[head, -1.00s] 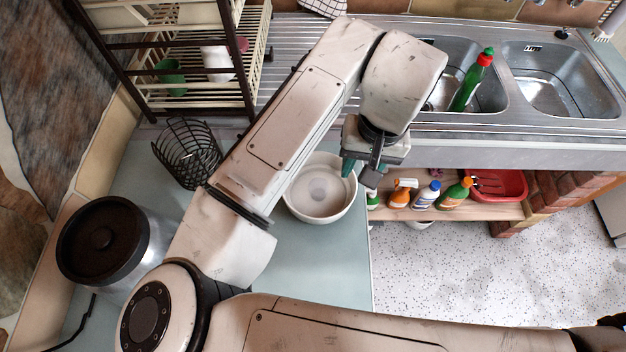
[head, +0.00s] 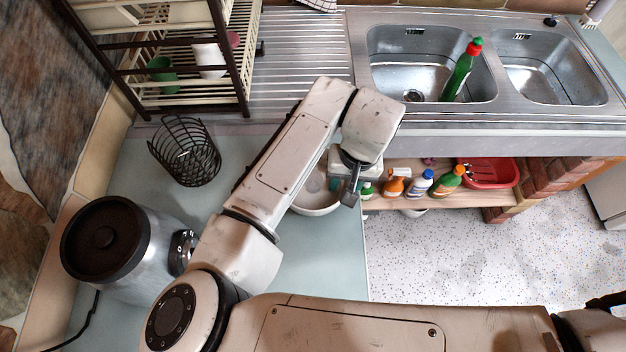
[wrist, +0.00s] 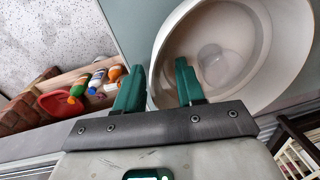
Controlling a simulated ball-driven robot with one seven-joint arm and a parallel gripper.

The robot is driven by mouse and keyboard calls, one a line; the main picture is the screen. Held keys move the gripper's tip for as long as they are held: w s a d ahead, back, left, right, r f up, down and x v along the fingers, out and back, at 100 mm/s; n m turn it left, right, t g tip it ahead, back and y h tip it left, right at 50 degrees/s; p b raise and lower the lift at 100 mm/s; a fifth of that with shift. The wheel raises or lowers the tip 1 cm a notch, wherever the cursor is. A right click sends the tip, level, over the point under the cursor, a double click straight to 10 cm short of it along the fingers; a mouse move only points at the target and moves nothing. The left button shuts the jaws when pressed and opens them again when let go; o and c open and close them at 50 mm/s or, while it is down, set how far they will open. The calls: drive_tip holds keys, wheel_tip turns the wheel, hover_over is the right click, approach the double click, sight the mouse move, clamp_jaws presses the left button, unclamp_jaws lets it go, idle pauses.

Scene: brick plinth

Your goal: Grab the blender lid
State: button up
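A white bowl (head: 316,208) stands on the counter, partly hidden by my arm. In the wrist view the bowl (wrist: 285,75) holds a small translucent round piece (wrist: 212,62); I cannot tell what it is. My gripper (head: 345,190) is above the bowl's right side, well away from the dark lid. Its teal fingers (wrist: 158,82) are apart and empty, one over the bowl's rim, the other outside it.
A black wire basket (head: 186,152) stands behind the appliance. A dish rack (head: 190,75) with cups is at the back. The sink (head: 400,75) holds a green bottle (head: 462,72). Several bottles and a red tub (head: 490,172) are on the low shelf.

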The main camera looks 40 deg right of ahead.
drive_tip(key=shift+c, duration=0.2)
clamp_jaws()
drive_tip(key=shift+r, duration=0.15)
drive_tip(key=shift+r, duration=0.65)
drive_tip(key=s+d+r+b, duration=0.1)
drive_tip(key=s+d+r, duration=0.1)
drive_tip(key=s+r, duration=0.9)
drive_tip(key=s, duration=0.2)
drive_tip(key=shift+s+r+b, duration=0.25)
drive_tip(key=shift+s+b, duration=0.1)
drive_tip(key=shift+s, duration=0.05)
